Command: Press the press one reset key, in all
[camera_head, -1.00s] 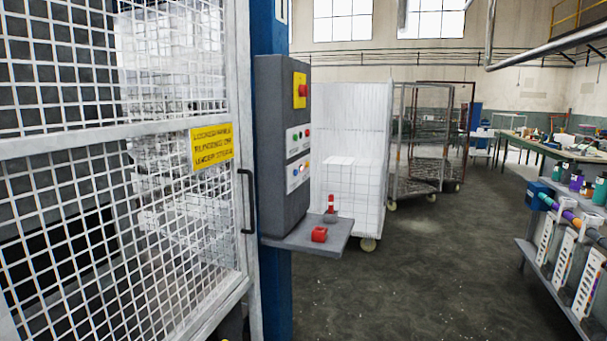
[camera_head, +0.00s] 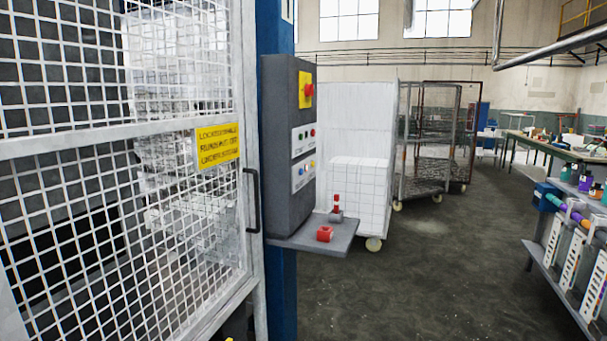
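A dark grey control box (camera_head: 280,150) is fixed to a blue post beside the mesh gate. It carries a red mushroom button (camera_head: 308,90) on a yellow plate. Below are a white plate with a green and a red button (camera_head: 303,136), and another white plate with small coloured buttons (camera_head: 303,171). A grey shelf (camera_head: 290,243) juts out under the box, with a red block (camera_head: 324,234) and a small upright red-topped piece (camera_head: 336,208) on it. Lettering is too small to tell which is the reset key. Neither gripper is in view.
The white mesh gate (camera_head: 120,134) with a yellow sign (camera_head: 217,146) and a black handle (camera_head: 252,200) fills the left. A wheeled cart with white blocks (camera_head: 360,190) stands behind the shelf. Open floor (camera_head: 430,280) lies to its right, before a rack (camera_head: 570,270).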

